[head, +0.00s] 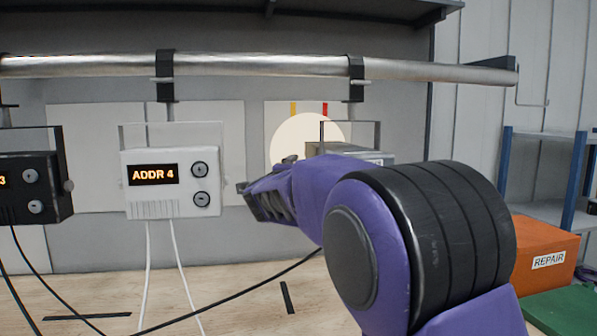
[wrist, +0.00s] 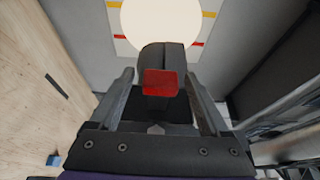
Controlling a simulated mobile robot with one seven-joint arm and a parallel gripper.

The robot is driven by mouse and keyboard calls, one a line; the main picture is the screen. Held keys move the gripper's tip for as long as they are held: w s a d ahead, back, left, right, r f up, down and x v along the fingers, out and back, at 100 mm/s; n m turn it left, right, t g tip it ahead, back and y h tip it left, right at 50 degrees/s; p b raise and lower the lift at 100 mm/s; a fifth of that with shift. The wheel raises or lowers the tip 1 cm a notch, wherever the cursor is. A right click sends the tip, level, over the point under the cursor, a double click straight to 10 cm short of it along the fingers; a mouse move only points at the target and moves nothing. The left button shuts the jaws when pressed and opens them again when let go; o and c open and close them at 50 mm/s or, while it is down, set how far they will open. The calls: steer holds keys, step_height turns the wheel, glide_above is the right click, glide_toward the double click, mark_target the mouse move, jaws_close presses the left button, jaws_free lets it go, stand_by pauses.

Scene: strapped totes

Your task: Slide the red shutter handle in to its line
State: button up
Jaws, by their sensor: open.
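The red shutter handle (wrist: 162,83) shows as a small red block on a dark grey fixture (wrist: 160,57) in the wrist view. My gripper (wrist: 159,78) is open, with one finger on each side of the handle and a visible gap on both sides. In the head view, my gripper (head: 256,202) is at the middle, just right of the white box. The handle is hidden there. A bright round disc of light (head: 305,137) shows on the back panel, with a yellow mark (head: 293,108) and a red mark (head: 325,109) above it.
A white box reading "ADDR 4" (head: 170,207) and a black box (head: 30,190) hang from a metal bar (head: 260,66). A grey unit (head: 372,155) is partly behind my arm. Cables hang over the wooden bench (head: 230,300). An orange "REPAIR" bin (head: 545,240) stands at right.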

steer(key=shift+w, duration=0.25)
jaws_close()
stand_by(0.4)
stand_by(1.0)
